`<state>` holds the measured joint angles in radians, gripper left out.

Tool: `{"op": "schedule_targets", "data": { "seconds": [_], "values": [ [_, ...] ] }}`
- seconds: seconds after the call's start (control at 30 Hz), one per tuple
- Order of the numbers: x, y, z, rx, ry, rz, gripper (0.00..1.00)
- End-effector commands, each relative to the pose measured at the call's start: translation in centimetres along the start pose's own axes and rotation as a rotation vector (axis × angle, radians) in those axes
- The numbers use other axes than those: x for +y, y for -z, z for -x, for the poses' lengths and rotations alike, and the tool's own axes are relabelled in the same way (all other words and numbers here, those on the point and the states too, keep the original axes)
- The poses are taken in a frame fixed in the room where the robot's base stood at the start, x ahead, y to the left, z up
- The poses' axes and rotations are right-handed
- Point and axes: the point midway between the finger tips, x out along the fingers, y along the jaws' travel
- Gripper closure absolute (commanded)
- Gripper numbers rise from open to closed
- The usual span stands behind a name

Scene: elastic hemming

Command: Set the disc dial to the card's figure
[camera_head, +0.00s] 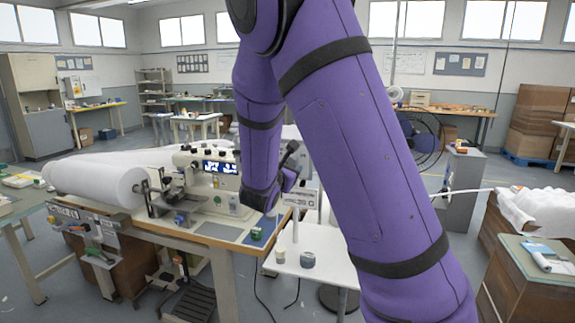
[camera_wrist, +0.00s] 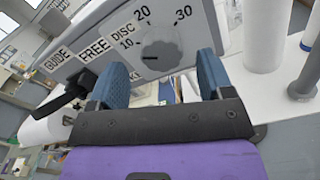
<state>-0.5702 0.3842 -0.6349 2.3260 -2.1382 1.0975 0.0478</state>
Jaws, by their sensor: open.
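The disc dial (camera_wrist: 160,49) is a round grey knob on a pale panel (camera_wrist: 204,22), with figures 10, 20 and 30 around it. The word DISC is beside it, with FREE and GUIDE further left. A small dark mark shows on the knob's lower left, near the 10 side; I cannot tell the exact setting. My gripper (camera_wrist: 160,82) is open and empty, its two blue fingers apart on either side below the knob and not visibly touching it. In the head view, a small pale lettered face (camera_head: 303,198) shows beside my arm, too small to read surely. I cannot make out the card.
A black lever (camera_wrist: 66,93) sticks out left of my gripper. A white post (camera_wrist: 264,35) stands to the right. In the head view, the sewing machine (camera_head: 188,157) and a large white roll (camera_head: 92,183) stand left, and a small white table (camera_head: 318,268) stands below.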

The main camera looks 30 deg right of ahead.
Motion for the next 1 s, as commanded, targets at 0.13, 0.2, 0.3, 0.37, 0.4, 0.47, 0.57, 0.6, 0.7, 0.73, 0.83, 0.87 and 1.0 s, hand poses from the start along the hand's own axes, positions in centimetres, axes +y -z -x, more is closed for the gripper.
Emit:
{"op": "schedule_targets", "data": {
  "seconds": [0.13, 0.2, 0.3, 0.37, 0.4, 0.47, 0.57, 0.6, 0.7, 0.73, 0.83, 0.87, 1.0],
  "values": [
    [0.0, 0.0, -1.8, -0.001, 0.002, 0.0, 0.26],
    [0.0, 0.0, -2.3, 0.0, 0.001, -0.001, 0.26],
    [-0.1, 0.0, -2.8, 0.0, 0.002, -0.001, 0.26],
    [-0.1, 0.0, -2.9, 0.0, 0.002, -0.001, 0.26],
    [-0.1, 0.0, -2.9, 0.0, 0.001, -0.001, 0.26],
    [-0.1, 0.0, -2.9, 0.0, 0.001, -0.001, 0.26],
    [-0.1, 0.0, -2.9, 0.0, 0.001, -0.001, 0.26],
    [0.0, 0.0, -2.9, 0.0, 0.001, -0.001, 0.29],
    [0.0, 0.0, -2.9, 0.0, 0.001, -0.001, 0.52],
    [0.0, 0.0, -2.9, 0.0, 0.001, -0.001, 0.59],
    [0.0, 0.0, -2.9, 0.0, 0.001, -0.001, 0.76],
    [0.0, 0.0, -2.9, 0.0, 0.001, -0.001, 0.76],
    [-0.1, 0.0, -2.9, 0.0, 0.001, -0.007, 0.76]
  ]
}}
